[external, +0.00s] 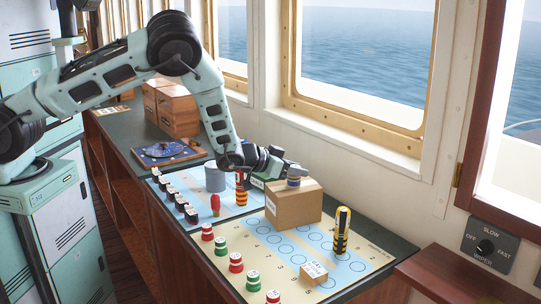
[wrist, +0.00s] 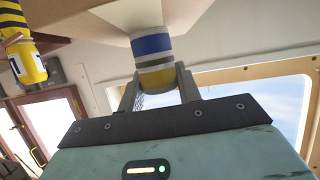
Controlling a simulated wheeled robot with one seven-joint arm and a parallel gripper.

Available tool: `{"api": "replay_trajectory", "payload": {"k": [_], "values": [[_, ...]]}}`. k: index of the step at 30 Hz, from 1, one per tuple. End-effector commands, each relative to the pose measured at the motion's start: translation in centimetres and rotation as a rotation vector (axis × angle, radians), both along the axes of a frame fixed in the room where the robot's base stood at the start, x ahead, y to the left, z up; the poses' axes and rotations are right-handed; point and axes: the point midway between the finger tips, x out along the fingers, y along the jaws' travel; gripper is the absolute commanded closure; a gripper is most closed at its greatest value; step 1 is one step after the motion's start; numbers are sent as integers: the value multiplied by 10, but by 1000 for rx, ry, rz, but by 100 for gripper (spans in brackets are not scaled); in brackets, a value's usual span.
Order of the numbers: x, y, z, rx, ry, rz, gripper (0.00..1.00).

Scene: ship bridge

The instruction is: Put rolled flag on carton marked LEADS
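The rolled flag, banded blue, white, grey and yellow, is in my gripper (external: 286,170) in the external view. The flag (external: 294,181) is upright at the top of a brown carton (external: 302,212). A white label shows on the carton's left face, but I cannot read it. In the wrist view, which looks upside down, the fingers (wrist: 160,90) are on both sides of the flag (wrist: 152,46), close against its yellow end. Its other end meets the carton (wrist: 80,18). I cannot tell whether the flag's weight rests on the carton.
A yellow-black striped roll (external: 341,235) stands right of the carton, and a small labelled box (external: 314,273) is in front. A red-yellow striped roll (external: 242,192), a grey cylinder (external: 215,178) and several small pieces stand left. The window wall (external: 350,165) is behind.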

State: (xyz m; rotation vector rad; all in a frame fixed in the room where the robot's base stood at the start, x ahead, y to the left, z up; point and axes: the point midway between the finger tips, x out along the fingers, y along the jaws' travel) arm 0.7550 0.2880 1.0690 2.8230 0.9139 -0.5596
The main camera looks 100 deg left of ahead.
Motion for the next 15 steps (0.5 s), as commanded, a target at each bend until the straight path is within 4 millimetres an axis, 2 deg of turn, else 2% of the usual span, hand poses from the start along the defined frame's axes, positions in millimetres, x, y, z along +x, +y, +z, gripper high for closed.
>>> {"api": "replay_trajectory", "payload": {"k": [1,2,15], "values": [[0,0,0,0,0,0,53],[0,0,0,0,0,0,45],[-4,-3,4,0,-1,1,45]]}}
